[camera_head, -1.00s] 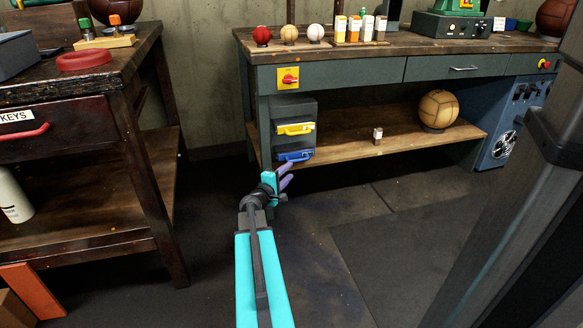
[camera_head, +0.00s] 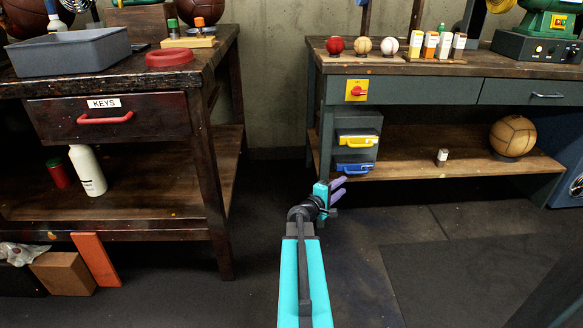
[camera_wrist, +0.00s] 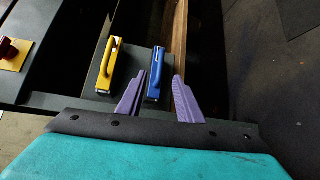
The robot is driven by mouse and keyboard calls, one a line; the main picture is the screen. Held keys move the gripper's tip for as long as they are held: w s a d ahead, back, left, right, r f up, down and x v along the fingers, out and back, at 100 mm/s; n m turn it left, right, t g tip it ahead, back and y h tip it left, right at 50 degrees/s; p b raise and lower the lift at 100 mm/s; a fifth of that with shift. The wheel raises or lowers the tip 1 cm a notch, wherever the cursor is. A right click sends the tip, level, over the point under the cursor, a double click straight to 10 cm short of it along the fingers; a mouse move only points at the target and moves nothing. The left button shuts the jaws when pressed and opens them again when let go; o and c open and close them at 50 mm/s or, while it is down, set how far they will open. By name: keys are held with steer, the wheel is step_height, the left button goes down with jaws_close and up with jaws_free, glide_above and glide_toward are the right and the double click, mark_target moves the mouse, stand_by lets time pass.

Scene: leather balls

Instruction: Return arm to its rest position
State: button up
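My gripper (camera_head: 340,185) is at the end of my teal arm, low in front of the right workbench in the head view. Its two purple fingers stand apart in the wrist view (camera_wrist: 160,78), with nothing held between them. Beyond the fingers is a small drawer unit (camera_head: 358,124) with a yellow handle (camera_head: 357,141) and a blue handle (camera_head: 354,169). In the wrist view the blue handle (camera_wrist: 155,88) appears between the fingers, and the yellow handle (camera_wrist: 108,65) to their left. I cannot tell the exact gap to the unit.
The left workbench (camera_head: 90,88) has a KEYS drawer (camera_head: 110,118) and a white bottle (camera_head: 86,170) on its lower shelf. The right workbench (camera_head: 430,88) carries several balls and boxes; a tan ball (camera_head: 512,137) sits on its shelf. Dark floor (camera_head: 440,270) lies open around my arm.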

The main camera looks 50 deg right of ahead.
steer(key=w+a+r+n+t+y+p, duration=0.1)
steer(key=w+a+r+n+t+p, duration=0.3)
steer(key=w+a+p, duration=0.9)
steer(key=w+a+f+y+p, duration=0.1)
steer(key=w+a+y+p, duration=0.2)
steer(key=a+p, duration=0.75)
steer(key=w+a+y+p, duration=0.25)
steer(key=a+p, duration=0.35)
steer(key=a, duration=0.9)
steer(key=s+a+f+m+g+y+p, duration=0.1)
steer(key=s+a+g+y+p, duration=0.3)
steer(key=s+a, duration=0.8)
steer(key=s+a+f+m+g+y+p, duration=0.1)
steer(key=s+a+m+g+y+p, duration=0.2)
steer(key=s+a, duration=0.9)
steer(key=a+g+y+p, duration=0.1)
steer(key=a+y+p, duration=0.2)
steer(key=a, duration=0.5)
steer(key=shift+s+p, duration=0.3)
steer(key=shift+p, duration=0.35)
